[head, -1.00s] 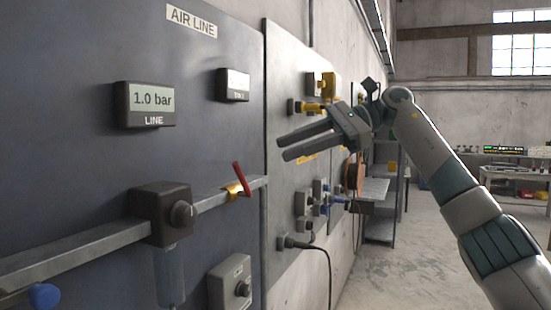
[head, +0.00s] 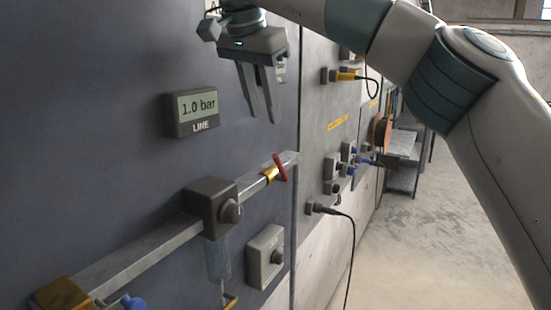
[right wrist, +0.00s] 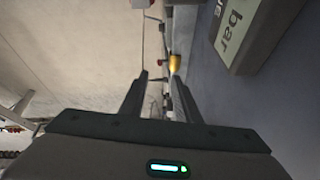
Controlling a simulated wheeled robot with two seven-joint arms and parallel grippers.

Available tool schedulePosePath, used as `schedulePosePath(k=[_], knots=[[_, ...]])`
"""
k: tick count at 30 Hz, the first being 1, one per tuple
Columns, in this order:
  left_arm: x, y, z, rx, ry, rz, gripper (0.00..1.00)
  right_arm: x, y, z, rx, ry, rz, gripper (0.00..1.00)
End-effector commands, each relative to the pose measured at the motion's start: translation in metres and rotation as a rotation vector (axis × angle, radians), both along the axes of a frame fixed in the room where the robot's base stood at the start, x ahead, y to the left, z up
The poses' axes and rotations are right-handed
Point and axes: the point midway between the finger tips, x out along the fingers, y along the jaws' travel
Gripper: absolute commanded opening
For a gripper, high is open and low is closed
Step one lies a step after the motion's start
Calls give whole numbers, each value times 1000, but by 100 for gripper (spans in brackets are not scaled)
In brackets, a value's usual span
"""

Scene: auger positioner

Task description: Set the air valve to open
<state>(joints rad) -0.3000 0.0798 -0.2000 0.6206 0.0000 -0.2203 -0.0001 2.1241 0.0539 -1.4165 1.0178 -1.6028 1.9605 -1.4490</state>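The air valve has a yellow body (head: 270,175) on the grey pipe rail of the dark panel. Its red lever (head: 280,167) stands crosswise to the rail. In the right wrist view the yellow valve body (right wrist: 174,63) appears just beyond the fingertips, with a small red part beside it. My right gripper (head: 263,118) is open and empty, with its fingers pointing down. In the head view it appears above the valve, apart from it. The right wrist view shows a gap between its fingertips (right wrist: 160,77). My left gripper is not in view.
The line display (head: 198,110) reads 1.0 bar, left of the gripper. A dark regulator box (head: 210,207) with a knob sits on the rail left of the valve. A grey switch box (head: 265,257) is below. A black cable (head: 352,250) hangs at the right.

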Motion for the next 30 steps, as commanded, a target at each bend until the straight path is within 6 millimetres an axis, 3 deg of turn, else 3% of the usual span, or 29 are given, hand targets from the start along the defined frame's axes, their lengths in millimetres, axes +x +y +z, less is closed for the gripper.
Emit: schedulePosePath(k=[17, 30], knots=[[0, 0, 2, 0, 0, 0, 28, 4, -2, -8, -2, -1, -1, 29], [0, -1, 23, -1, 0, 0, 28, 26, -14, -65, -2, 3, 0, 29]])
